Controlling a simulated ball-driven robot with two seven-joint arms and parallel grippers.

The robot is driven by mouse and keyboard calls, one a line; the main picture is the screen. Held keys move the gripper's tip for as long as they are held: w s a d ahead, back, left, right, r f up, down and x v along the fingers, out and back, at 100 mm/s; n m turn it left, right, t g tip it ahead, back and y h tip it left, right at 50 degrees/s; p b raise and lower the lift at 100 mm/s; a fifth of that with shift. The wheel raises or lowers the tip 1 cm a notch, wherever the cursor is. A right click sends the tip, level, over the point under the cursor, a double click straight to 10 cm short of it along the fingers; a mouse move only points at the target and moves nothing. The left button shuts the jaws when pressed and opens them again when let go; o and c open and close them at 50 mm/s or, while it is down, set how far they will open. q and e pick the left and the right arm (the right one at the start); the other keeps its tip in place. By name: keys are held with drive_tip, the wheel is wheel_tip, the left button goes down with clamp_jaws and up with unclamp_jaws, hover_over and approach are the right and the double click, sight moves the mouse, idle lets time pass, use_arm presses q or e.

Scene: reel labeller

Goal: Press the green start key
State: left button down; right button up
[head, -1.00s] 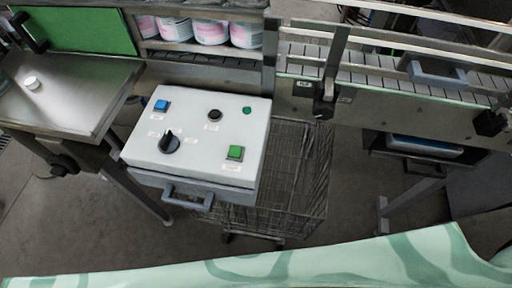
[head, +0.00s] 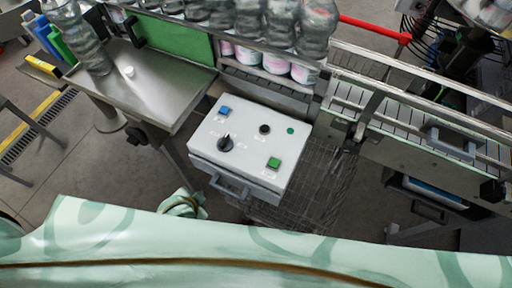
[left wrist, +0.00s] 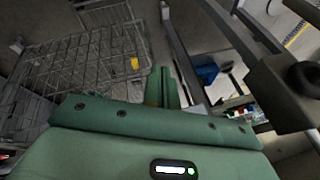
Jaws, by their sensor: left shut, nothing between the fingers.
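The green start key (head: 273,163) is a square green button near the front right of the pale control box (head: 233,167). The box carries a blue square key (head: 224,111) at its back left, a black rotary knob (head: 226,143), a black round button (head: 265,129) and a small round green light or button (head: 290,131). My left gripper (left wrist: 162,72) shows in the left wrist view with its green fingers together and empty. It is apart from the key, which does not show in that view. My right gripper is in neither view.
A wire cart (head: 330,185) stands beside and below the box; it also shows in the left wrist view (left wrist: 75,65). A grey handle (head: 229,187) sticks out from the box front. A metal table (head: 150,80) is at left, a conveyor (head: 400,120) at right. Clear bottles (head: 285,22) stand behind.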

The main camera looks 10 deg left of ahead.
use_arm(q)
drive_tip(key=w+d+r+m+t+p, duration=0.1)
drive_tip(key=w+r+p, duration=0.3)
drive_tip(key=r, duration=0.9)
wheel_tip(320, 180, up, 15)
drive_tip(key=m+g+h+p, duration=0.3)
drive_tip(key=m+h+p, duration=0.5)
drive_tip(key=m, duration=0.7)
hover_over(270, 162)
drive_tip(key=shift+s+a+f+h+b, duration=0.15)
drive_tip(key=shift+h+b, duration=0.25)
drive_tip(key=shift+h, duration=0.3)
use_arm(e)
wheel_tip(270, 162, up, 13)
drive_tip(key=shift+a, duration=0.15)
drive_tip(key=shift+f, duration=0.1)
use_arm(q)
wheel_tip(270, 162, down, 9)
drive_tip(key=b, duration=0.7)
drive_tip(key=shift+b, duration=0.4)
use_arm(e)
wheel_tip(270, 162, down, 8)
